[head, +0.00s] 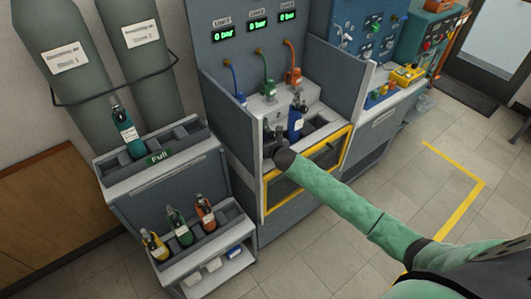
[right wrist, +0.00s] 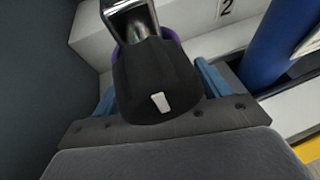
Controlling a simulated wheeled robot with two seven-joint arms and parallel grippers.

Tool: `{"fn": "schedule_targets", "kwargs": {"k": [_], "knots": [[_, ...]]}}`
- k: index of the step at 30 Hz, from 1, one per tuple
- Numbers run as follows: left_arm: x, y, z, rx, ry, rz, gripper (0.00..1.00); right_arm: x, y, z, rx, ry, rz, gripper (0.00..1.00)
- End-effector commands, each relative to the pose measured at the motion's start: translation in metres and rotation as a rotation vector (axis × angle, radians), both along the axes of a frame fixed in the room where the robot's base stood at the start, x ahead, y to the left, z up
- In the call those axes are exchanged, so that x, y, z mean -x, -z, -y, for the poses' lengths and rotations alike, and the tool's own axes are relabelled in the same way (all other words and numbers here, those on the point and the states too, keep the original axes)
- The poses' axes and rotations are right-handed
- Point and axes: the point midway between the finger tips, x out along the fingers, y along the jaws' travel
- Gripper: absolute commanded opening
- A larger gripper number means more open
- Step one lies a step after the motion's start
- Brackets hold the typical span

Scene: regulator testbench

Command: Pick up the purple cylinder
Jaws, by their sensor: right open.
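The purple cylinder shows in the right wrist view only as a thin purple edge (right wrist: 172,36) behind its black valve cap (right wrist: 158,85), which has a small white mark. My right gripper (right wrist: 157,88) is open, with a blue-padded finger on either side of the cap. Whether the fingers touch it, I cannot tell. In the head view my right gripper (head: 270,142) is at the left part of the bench bay, and the purple cylinder is not distinguishable there. My left gripper is not in view.
A blue cylinder (head: 295,125) stands just right of my right gripper. A grey side panel (head: 225,112) is close on the left, and a yellow-framed front (head: 308,170) lies below. A rack at left holds a teal cylinder (head: 126,134); several others stand on its lower shelf.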

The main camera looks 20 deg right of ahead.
Motion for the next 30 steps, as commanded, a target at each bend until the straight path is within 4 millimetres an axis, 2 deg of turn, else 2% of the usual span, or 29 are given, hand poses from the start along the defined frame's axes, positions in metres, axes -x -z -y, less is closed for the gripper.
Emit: {"fn": "schedule_targets", "kwargs": {"k": [5,13,23,28,30], "knots": [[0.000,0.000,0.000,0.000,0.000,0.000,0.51,0.000,0.000,0.000,0.000,0.000,0.000,0.74],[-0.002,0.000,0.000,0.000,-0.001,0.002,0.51,0.000,0.000,0.000,0.000,0.000,-0.001,0.21],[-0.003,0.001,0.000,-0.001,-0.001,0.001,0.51,-0.001,-0.004,0.000,0.001,0.000,0.003,0.19],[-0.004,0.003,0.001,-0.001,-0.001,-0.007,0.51,-0.001,-0.018,0.001,0.001,-0.002,0.005,0.19],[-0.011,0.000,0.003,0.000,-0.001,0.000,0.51,-0.001,-0.028,0.001,0.002,-0.001,0.006,0.19]]}}
